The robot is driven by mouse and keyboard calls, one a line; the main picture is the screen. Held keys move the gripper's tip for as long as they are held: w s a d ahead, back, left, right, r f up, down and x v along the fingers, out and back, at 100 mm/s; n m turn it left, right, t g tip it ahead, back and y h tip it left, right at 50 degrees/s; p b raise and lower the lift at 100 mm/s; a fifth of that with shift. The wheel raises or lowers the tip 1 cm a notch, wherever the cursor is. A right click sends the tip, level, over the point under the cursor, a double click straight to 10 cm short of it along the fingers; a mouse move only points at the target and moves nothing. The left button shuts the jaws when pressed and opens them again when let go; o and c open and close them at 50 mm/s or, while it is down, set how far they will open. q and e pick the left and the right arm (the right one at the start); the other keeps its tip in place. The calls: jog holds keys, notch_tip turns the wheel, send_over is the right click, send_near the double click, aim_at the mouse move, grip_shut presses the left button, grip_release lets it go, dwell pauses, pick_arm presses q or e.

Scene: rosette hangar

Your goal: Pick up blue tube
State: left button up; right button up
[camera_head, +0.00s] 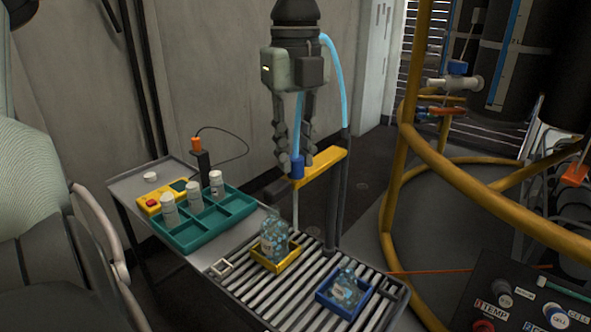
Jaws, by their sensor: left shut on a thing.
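My left gripper (295,145) hangs pointing down at the upper middle, above the yellow bracket (322,167) of a dark stand. It is shut on the light blue tube, whose straight length (298,112) runs down between the fingers. A darker blue collar (297,168) sits below the fingertips, beside the end of the bracket, with a thin pale length below it. Another light blue length (336,72) arcs out at the right of the gripper and runs down toward the stand. The gripper body hides where the two lengths might join. My right gripper is not in view.
A roller-topped cart (240,298) holds a yellow tray (258,256) and a blue tray (322,300), each with a bagged item. A green tray (183,240) with white bottles is at left. Yellow railings (388,205) and a control panel (505,280) stand at right.

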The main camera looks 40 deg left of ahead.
pick_arm(q)
jog(key=shift+r, duration=0.45)
notch_tip(320, 180, up, 30)
jog(key=p, duration=0.2)
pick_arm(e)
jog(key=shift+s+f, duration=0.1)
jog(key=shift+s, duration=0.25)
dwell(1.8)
pick_arm(q)
jog(key=shift+f, duration=0.1)
